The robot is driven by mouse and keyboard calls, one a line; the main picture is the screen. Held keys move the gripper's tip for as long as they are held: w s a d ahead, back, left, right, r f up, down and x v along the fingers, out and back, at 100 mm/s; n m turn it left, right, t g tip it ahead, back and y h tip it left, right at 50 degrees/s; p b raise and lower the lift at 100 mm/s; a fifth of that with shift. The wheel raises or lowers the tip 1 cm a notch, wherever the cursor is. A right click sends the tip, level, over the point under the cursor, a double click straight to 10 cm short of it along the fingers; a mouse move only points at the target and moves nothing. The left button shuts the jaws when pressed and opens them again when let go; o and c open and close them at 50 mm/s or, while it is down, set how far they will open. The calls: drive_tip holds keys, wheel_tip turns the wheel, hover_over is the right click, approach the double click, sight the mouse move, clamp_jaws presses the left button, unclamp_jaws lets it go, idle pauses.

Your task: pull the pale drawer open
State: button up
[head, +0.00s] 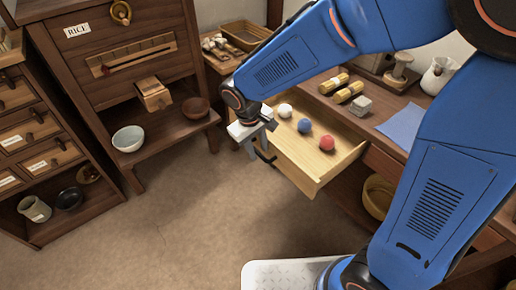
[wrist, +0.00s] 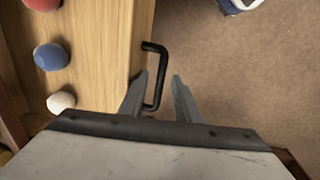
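The pale drawer (head: 341,159) is pulled part way out of the dark wooden bench in the head view. A white, a blue and a red ball lie inside it. Its front also shows in the wrist view (wrist: 107,45). The black bar handle (wrist: 158,62) is on that front. My gripper (wrist: 160,78) is open at the handle, one finger on each side of the bar. The left finger is between the bar and the drawer front, and a gap shows between the bar and the right finger. In the head view my gripper (head: 260,148) partly hides the handle.
A rice cabinet (head: 115,45) with a bowl (head: 128,139) on its ledge stands at the left, beside a small drawer unit (head: 40,150). The bench top holds rolls, a grey block and a blue cloth (head: 403,126). The floor in front of the drawer is clear.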

drive_tip(key=shift+r, duration=0.1)
wheel_tip(320, 180, up, 17)
drive_tip(key=s+a, duration=0.2)
drive_tip(key=shift+a, duration=0.3)
drive_tip(key=shift+d, duration=0.1)
idle(0.5)
drive_tip(key=s+d+r+m+t+y, duration=0.1)
drive_tip(key=s+d+m, duration=0.25)
drive_tip(key=d, duration=0.85)
drive_tip(key=s+d+m+t+y, duration=0.15)
drive_tip(key=s+d, duration=0.35)
drive_tip(key=d, duration=0.6)
drive_tip(key=s+d+f+m, duration=0.2)
drive_tip(key=s+d+f, duration=0.1)
drive_tip(key=s+d, duration=0.3)
drive_tip(key=shift+s+t+h, duration=0.35)
drive_tip(key=shift+s+t, duration=0.1)
drive_tip(key=shift+d, duration=0.1)
idle(2.6)
